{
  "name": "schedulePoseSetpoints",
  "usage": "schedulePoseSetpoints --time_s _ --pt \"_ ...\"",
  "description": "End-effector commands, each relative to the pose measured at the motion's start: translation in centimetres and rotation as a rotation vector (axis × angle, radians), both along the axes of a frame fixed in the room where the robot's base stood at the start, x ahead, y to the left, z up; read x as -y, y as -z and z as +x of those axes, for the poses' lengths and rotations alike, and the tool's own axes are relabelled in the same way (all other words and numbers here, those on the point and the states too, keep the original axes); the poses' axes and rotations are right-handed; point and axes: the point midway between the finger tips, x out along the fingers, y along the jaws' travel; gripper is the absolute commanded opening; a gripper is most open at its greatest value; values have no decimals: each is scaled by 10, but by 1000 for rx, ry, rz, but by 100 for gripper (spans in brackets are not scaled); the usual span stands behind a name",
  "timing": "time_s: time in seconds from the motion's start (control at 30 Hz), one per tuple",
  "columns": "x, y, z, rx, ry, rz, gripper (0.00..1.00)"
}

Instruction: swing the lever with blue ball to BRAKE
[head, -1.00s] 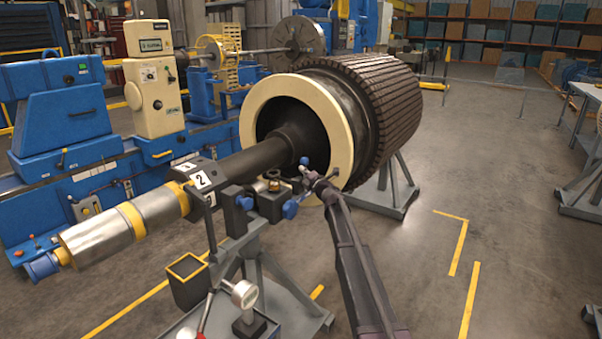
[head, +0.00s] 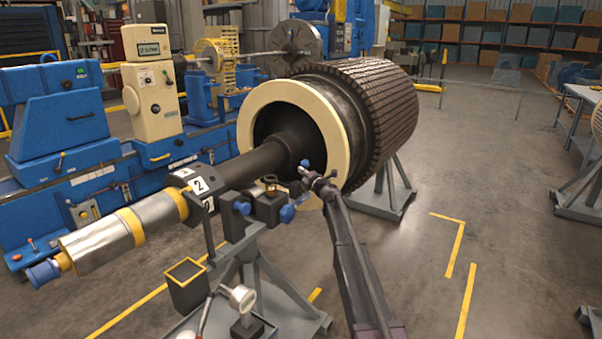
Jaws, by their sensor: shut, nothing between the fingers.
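My gripper (head: 306,174) is at the end of my dark purple arm, which reaches up from the bottom of the head view. It is shut and empty, in front of the cream ring of the rotor. A small blue ball (head: 305,163) shows right at the fingertips; I cannot tell whether they touch it. Other blue knobs, one round (head: 287,213) and one at the left (head: 243,205), sit on the dark clamp block (head: 268,206) left of my gripper. The lever's rod is hard to make out, and no BRAKE marking is readable.
The large rotor (head: 365,105) with its cream ring (head: 322,120) and dark shaft (head: 255,165) rests on grey stands. A dial gauge (head: 241,298) and an open dark box (head: 187,284) stand at the front. A blue machine (head: 60,110) fills the left.

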Motion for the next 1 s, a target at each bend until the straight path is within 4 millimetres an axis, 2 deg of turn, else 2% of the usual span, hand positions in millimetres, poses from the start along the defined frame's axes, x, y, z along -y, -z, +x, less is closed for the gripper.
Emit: schedulePoseSetpoints --time_s 0.4,1.0 --pt "30 2 23 0 11 0 0" --pt "42 6 33 0 14 -1 0"
